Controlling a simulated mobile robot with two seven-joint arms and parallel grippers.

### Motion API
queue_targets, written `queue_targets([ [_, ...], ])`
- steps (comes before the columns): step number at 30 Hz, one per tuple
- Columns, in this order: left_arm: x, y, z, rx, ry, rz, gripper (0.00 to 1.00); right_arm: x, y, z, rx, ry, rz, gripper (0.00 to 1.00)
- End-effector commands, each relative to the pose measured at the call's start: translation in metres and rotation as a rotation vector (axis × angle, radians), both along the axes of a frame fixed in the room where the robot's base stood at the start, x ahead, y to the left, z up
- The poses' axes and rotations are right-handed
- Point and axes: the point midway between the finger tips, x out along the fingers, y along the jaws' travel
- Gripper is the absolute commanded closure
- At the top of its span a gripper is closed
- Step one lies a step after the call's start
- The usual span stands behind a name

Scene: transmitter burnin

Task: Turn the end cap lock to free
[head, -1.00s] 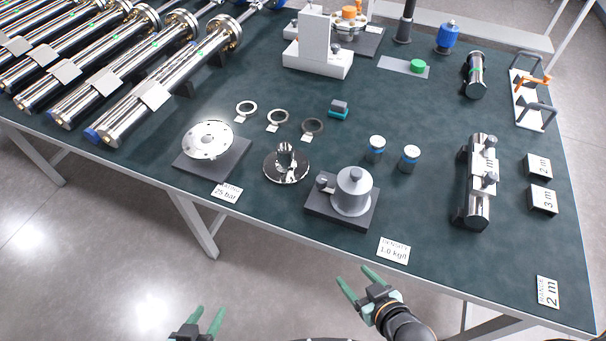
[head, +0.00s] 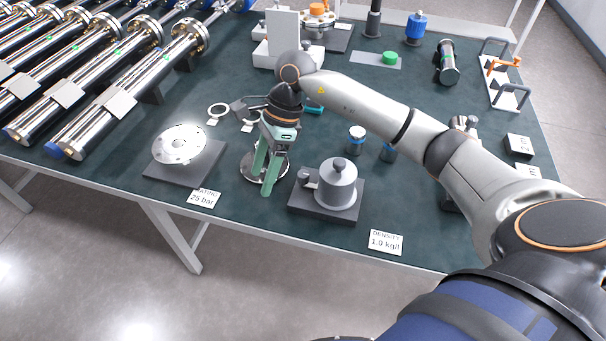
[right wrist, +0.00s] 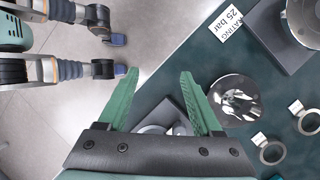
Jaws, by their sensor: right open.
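I cannot tell for sure which part is the end cap lock; an orange lever (head: 505,64) stands on a white plate with two dark handles (head: 503,88) at the back right. My right gripper (head: 262,187) is open and empty, fingers pointing down, far left of that lever. In the head view it covers part of a polished round flange (head: 250,167). In the right wrist view the fingers (right wrist: 160,73) are spread, with the flange (right wrist: 235,100) beside them and a dark block's plate partly behind them. My left gripper is out of view.
A grey lidded pot (head: 336,185) on a dark block stands right of the gripper. A pale disc (head: 180,144) on a plate lies left. Long metal tubes (head: 130,95) fill the left side.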

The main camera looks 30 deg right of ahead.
Motion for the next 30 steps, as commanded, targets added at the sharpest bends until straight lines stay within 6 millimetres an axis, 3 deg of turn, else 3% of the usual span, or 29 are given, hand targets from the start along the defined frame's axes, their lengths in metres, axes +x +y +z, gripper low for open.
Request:
queue_targets([
  [1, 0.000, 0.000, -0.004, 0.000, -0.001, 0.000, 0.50, 0.010, -0.030, 0.007, -0.119, -0.030, 0.009, 0.33],
  [3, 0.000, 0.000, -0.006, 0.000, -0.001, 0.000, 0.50, 0.016, -0.063, 0.017, -0.248, -0.048, 0.015, 0.33],
  [6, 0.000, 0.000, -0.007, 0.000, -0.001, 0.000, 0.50, 0.020, -0.094, 0.030, -0.367, -0.053, 0.011, 0.33],
  [9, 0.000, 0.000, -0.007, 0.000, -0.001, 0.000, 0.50, 0.021, -0.108, 0.034, -0.420, -0.051, 0.007, 0.33],
  [14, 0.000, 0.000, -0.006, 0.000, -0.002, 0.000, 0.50, 0.020, -0.111, 0.018, -0.430, -0.047, 0.008, 0.33],
  [24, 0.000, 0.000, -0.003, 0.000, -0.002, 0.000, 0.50, 0.020, -0.109, -0.051, -0.424, -0.046, 0.008, 0.33],
  [30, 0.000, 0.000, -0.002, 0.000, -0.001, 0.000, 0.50, 0.020, -0.109, -0.078, -0.425, -0.050, 0.007, 0.33],
])
